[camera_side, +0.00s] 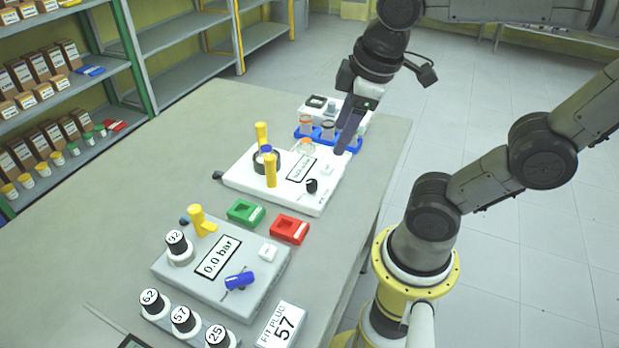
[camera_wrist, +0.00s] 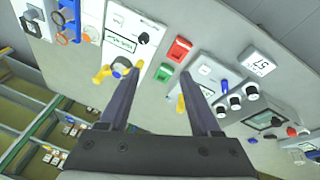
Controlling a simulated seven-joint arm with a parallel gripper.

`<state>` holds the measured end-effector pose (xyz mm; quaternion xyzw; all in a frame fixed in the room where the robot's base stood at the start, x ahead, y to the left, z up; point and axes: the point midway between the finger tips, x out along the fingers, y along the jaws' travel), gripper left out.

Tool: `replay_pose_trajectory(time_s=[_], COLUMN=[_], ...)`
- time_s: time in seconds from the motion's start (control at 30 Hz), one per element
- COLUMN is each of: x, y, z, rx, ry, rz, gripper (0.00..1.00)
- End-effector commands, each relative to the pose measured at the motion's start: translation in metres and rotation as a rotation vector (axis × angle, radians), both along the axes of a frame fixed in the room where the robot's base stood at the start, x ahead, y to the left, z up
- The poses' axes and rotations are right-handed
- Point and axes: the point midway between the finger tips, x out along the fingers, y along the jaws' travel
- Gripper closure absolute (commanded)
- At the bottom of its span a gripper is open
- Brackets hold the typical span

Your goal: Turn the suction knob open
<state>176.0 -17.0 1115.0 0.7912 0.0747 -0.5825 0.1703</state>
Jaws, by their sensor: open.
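A blue knob (camera_side: 239,281) sits on a grey unit (camera_side: 178,272) whose display reads 0.0 bar. In the wrist view the blue knob (camera_wrist: 224,86) lies right of the right finger. A black knob (camera_side: 312,185) sits on the white unit (camera_side: 240,181) farther back; the wrist view shows this black knob (camera_wrist: 143,38) too. No label naming either knob as suction is readable. My gripper (camera_side: 343,130) is open and empty, above the table's far end near the blue rack. In the wrist view its fingers (camera_wrist: 160,73) are spread apart, clear of both knobs.
Numbered plugs (camera_side: 183,318) and a sign reading 57 (camera_side: 282,326) stand in front. A blue rack (camera_side: 318,134) holds glassware.

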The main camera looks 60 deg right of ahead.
Motion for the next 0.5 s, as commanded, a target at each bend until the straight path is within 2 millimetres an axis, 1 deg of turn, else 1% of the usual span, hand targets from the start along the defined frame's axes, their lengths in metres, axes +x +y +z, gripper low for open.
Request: replay_pose_trajectory(time_s=[0.03, 0.13, 0.27, 0.37, 0.5], x=[0.009, 0.026, 0.055, 0.079, 0.107], y=[-0.003, -0.008, -0.016, -0.02, -0.022], z=[0.002, 0.005, 0.001, -0.007, -0.028], rx=[-0.027, -0.082, -0.142, -0.176, -0.201], ry=[0.049, 0.151, 0.305, 0.42, 0.549], rz=[0.039, 0.123, 0.231, 0.301, 0.356], gripper=[0.36, 0.36, 0.36, 0.36, 0.36])
